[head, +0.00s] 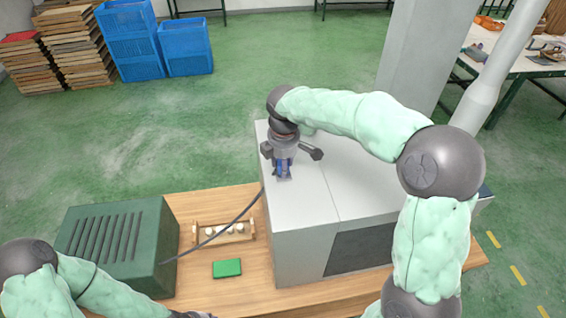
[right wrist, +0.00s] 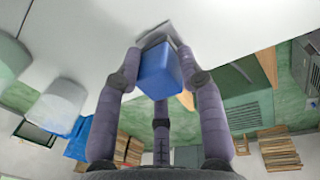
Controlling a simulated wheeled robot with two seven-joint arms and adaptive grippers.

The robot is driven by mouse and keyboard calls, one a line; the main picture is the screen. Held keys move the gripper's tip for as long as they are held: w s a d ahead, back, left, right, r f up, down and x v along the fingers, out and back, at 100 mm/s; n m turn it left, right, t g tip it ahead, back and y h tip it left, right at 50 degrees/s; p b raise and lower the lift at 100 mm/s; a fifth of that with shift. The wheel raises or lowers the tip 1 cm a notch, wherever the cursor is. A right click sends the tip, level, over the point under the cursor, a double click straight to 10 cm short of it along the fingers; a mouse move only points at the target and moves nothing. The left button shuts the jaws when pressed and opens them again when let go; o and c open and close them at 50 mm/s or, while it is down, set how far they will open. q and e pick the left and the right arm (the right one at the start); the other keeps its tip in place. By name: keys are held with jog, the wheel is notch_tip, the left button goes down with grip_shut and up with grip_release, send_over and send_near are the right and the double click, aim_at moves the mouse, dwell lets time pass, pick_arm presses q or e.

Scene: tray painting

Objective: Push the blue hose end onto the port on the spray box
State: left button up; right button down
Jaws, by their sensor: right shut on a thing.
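The spray box is the large pale grey box (head: 305,210) on the wooden table. My right gripper (head: 283,168) points down over its top, near the left edge, shut on the blue hose end (head: 280,167). In the right wrist view the blue hose end (right wrist: 160,72) is a blue block between the purple-grey fingers. A small grey piece (right wrist: 155,35), perhaps the port, shows at its far end by the pale surface; I cannot tell whether they touch. A dark hose (head: 225,232) runs from near the gripper to the green box. My left gripper's fingers are out of view.
A green slatted box (head: 117,240) stands at the table's left. A wooden rack (head: 222,240) with several pale round pieces and a green block (head: 227,268) lie between the boxes. A grey pillar (head: 425,50) rises behind the spray box.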

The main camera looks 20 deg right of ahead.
jog(key=shift+f, duration=0.1)
dwell(0.5)
jog(key=shift+c, duration=1)
grip_release()
jog(key=shift+r+p, duration=2.45)
jog(key=shift+r, duration=0.6)
notch_tip(320, 180, up, 12)
jog(key=s, duration=0.1)
jog(key=shift+s+a, duration=0.2)
jog(key=shift+a, duration=0.1)
jog(key=shift+f, duration=0.15)
